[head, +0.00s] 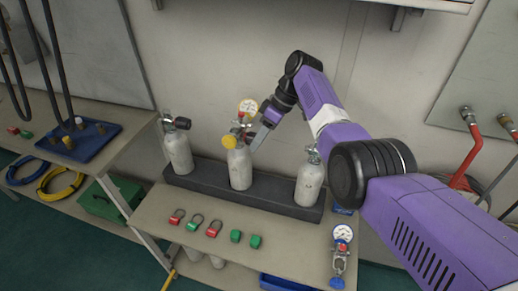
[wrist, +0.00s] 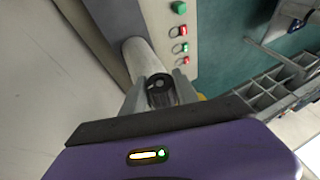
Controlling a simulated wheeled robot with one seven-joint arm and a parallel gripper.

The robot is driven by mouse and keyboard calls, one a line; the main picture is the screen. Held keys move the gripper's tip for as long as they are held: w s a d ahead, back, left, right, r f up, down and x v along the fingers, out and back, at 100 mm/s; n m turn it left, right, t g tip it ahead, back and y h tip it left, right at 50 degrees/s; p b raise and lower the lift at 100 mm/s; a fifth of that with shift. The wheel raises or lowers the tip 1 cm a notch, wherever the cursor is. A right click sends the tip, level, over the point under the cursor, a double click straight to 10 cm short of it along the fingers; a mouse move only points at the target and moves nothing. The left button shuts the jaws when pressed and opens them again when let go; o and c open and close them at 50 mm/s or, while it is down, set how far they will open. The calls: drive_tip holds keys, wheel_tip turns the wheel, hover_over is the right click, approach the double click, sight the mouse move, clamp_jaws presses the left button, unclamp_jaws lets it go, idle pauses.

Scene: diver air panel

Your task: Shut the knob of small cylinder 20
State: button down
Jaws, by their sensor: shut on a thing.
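Three pale grey cylinders stand in a dark rack (head: 272,192); I cannot read their numbers. The middle cylinder (head: 240,170) is upright, with a yellow round part (head: 229,142) and a dial gauge (head: 248,106) at its top. My gripper (head: 253,143) reaches its valve from the right. In the wrist view my gripper (wrist: 160,92) has its fingers on both sides of a black round knob (wrist: 159,84), closed on it, and the pale cylinder body (wrist: 142,58) shows beyond. The knob is hidden in the head view.
The left cylinder (head: 178,152) has a black knob; the right cylinder (head: 309,182) stands close to my arm. Red and green tags (head: 214,229) lie on the bench in front. A gauge with blue fittings (head: 341,236) lies at the bench's right end. A wall is close behind.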

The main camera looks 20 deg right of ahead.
drive_tip(key=shift+f+g+b, duration=0.15)
drive_tip(key=shift+g+b, duration=0.15)
drive_tip(key=shift+b, duration=0.4)
drive_tip(key=c, duration=0.9)
unclamp_jaws()
drive_tip(key=shift+c, duration=0.2)
drive_tip(key=b+v, duration=0.1)
drive_tip(key=v, duration=0.6)
drive_tip(key=shift+d+r, duration=0.3)
